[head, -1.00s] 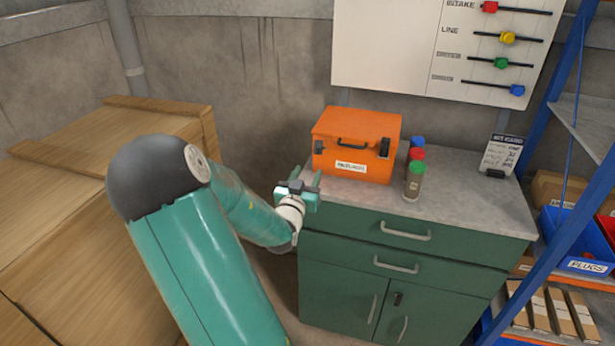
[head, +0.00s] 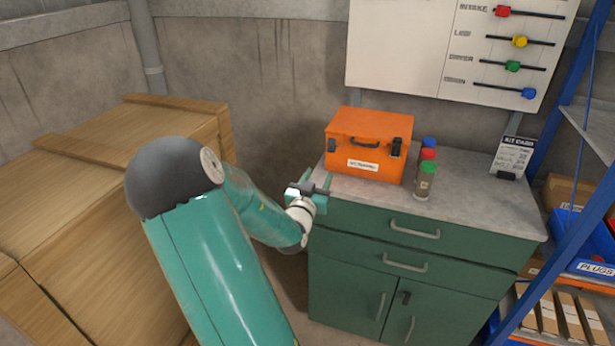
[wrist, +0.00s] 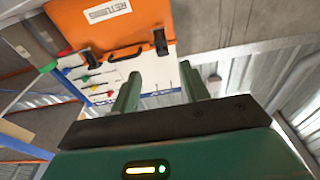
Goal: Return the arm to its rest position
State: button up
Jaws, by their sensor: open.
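My teal arm reaches up from the bottom of the head view and bends to the right. My gripper (head: 311,185) is at the left end of the green cabinet (head: 385,228), close to its top edge. The wrist view shows its two fingers (wrist: 160,92) apart with nothing between them. The orange case (head: 369,145) stands shut on the grey cabinet top, to the right of the gripper. The case also shows, tilted, at the top of the wrist view (wrist: 120,28). In the head view the gripper appears apart from the case.
Several jars with coloured lids (head: 426,176) stand right of the case, with a kit card (head: 510,157) farther right. Wooden crates (head: 120,160) fill the left. A blue shelf rack (head: 560,190) with bins stands at the right. A white board with coloured sliders (head: 450,55) hangs behind.

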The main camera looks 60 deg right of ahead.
dwell(0.3)
jog(key=w+a+r+n+t+y, duration=0.1)
jog(key=w+a+n+t+y, duration=0.1)
jog(key=w+a+y, duration=0.5)
jog(key=w+a+n+t+y, duration=0.2)
jog(key=w+a, duration=0.2)
jog(key=a, duration=0.8)
jog(key=w+a+r+n+t+y, duration=0.1)
jog(key=w+a+n+t+y, duration=0.1)
jog(key=w+a+y, duration=0.5)
jog(key=s+a+r+n+y, duration=0.1)
jog(key=s+a+r+n, duration=0.15)
jog(key=a, duration=0.55)
jog(key=s+a+r+n+y, duration=0.1)
jog(key=s+a+n, duration=0.15)
jog(key=a, duration=0.45)
jog(key=s+a+r+n+g, duration=0.1)
jog(key=s+a+n+g, duration=0.1)
jog(key=s+a, duration=0.3)
jog(key=s+a+r+n+g+y, duration=0.1)
jog(key=s+a+n, duration=0.2)
jog(key=s+a, duration=0.3)
jog(key=shift+s+r+g, duration=0.4)
jog(key=shift+s, duration=0.8)
jog(key=shift+c, duration=0.4)
